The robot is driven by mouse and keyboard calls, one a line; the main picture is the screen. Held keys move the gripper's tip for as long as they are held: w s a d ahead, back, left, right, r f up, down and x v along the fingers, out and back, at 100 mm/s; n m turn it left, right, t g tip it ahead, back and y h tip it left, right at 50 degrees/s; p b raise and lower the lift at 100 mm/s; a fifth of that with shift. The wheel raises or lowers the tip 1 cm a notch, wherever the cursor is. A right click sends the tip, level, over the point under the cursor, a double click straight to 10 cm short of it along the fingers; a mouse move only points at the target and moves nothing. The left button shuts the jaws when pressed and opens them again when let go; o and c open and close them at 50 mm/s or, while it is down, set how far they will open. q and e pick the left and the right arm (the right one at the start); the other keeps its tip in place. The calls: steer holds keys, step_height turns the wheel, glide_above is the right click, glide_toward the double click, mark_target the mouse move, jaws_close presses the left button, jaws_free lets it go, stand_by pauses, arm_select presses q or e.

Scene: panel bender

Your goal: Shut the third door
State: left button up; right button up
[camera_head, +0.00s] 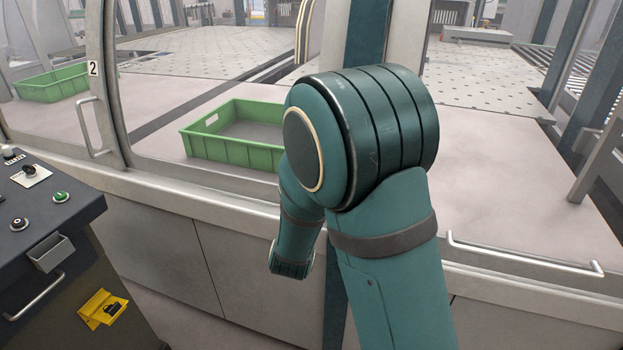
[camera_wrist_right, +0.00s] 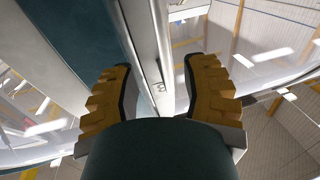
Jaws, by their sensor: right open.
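My right arm fills the middle of the head view and hides its own gripper. In the right wrist view my right gripper (camera_wrist_right: 157,72) is open, its two yellow-brown fingers apart. A pale upright metal edge (camera_wrist_right: 150,40) runs between and beyond the fingers; I cannot tell whether they touch it. A dark blue-green panel (camera_wrist_right: 65,30) is left of it. In the head view a curved pale edge (camera_head: 304,30) stands beside a dark blue post (camera_head: 366,30), partly behind my arm. My left gripper is out of view.
A glazed door frame marked 2 (camera_head: 110,90) has an upright handle (camera_head: 92,128) at the left. Green crates (camera_head: 230,152) stand behind the front. A dark control console (camera_head: 45,215) is at lower left. A horizontal handle (camera_head: 525,263) is on the right front.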

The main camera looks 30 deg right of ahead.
steer(key=v, duration=0.5)
steer(key=shift+s, duration=0.15)
steer(key=a+f+n+g+y+b, duration=0.15)
steer(key=a+f+y, duration=0.25)
steer(key=f, duration=0.7)
steer(key=a+f+n+g+y+p, duration=0.1)
steer(key=a+f+n+g+y, duration=0.3)
steer(key=f, duration=0.6)
steer(key=s+a+f+n+g+y+b, duration=0.1)
steer(key=s+a+f+g+y, duration=0.5)
steer(key=s+a+f, duration=0.5)
step_height(320, 180, down, 2)
steer(key=s+y, duration=0.1)
steer(key=s, duration=0.1)
steer(key=shift+s+a+f+y, duration=0.2)
steer(key=shift+s+a+y, duration=0.1)
steer(key=shift+y, duration=0.1)
